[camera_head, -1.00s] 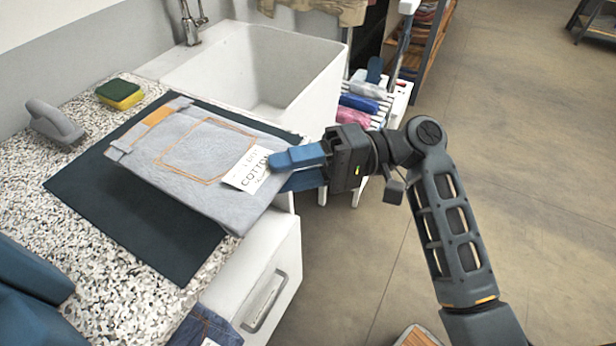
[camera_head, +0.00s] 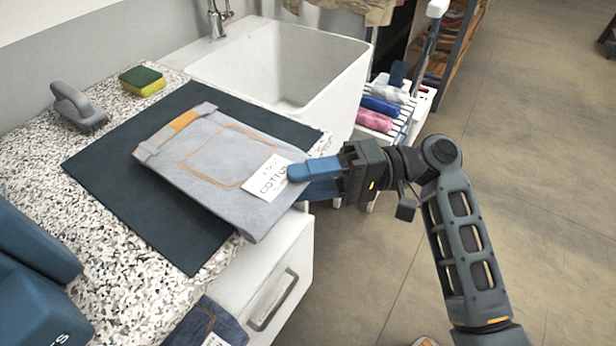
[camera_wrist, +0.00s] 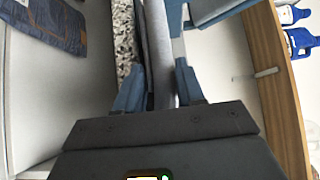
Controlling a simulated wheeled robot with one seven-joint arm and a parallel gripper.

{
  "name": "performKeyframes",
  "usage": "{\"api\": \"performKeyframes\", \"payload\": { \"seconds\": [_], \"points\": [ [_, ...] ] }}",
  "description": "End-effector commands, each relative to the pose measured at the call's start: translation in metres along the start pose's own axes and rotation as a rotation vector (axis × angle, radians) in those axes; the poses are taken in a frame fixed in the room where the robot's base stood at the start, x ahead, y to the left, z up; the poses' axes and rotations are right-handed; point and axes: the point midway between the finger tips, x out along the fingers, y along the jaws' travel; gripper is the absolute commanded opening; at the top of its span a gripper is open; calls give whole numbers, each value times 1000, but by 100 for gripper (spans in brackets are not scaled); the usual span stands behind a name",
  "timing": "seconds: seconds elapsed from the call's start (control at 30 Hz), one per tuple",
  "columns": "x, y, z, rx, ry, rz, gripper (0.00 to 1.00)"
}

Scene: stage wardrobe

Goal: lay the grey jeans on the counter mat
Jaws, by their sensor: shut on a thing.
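The grey jeans (camera_head: 208,165) are folded flat, with orange stitching, an orange waistband patch and a white "COTTON" tag. In the head view they are over the dark counter mat (camera_head: 105,165), their near right corner reaching past the mat and counter edge. I cannot tell whether they touch the mat. My gripper (camera_head: 308,178) comes from the right and its blue fingers are shut on the jeans' right edge by the tag. In the wrist view the jeans (camera_wrist: 159,50) show edge-on between the two fingers (camera_wrist: 158,90).
A white sink (camera_head: 280,62) with a tap lies behind the mat. A green-yellow sponge (camera_head: 142,80) and a grey brush-like tool (camera_head: 78,106) sit on the speckled counter. Blue jeans (camera_head: 208,325) are below the counter's front. A rack with rolled cloths (camera_head: 380,107) stands behind my gripper.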

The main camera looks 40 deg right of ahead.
Motion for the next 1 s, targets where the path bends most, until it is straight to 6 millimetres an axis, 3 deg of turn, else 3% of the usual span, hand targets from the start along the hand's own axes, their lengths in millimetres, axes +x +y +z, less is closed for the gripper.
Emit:
{"api": "performKeyframes", "payload": {
  "seconds": [0.4, 0.43, 0.73, 0.9, 1.0],
  "points": [
    [0, 4, 0, -1, 0, -1, 0],
    [0, 4, 0, -1, 0, -1, 39],
    [0, 4, 0, 0, 0, -1, 68],
    [0, 4, 0, 0, 0, 0, 68],
    [0, 4, 0, 1, 0, 1, 77]
  ]
}}
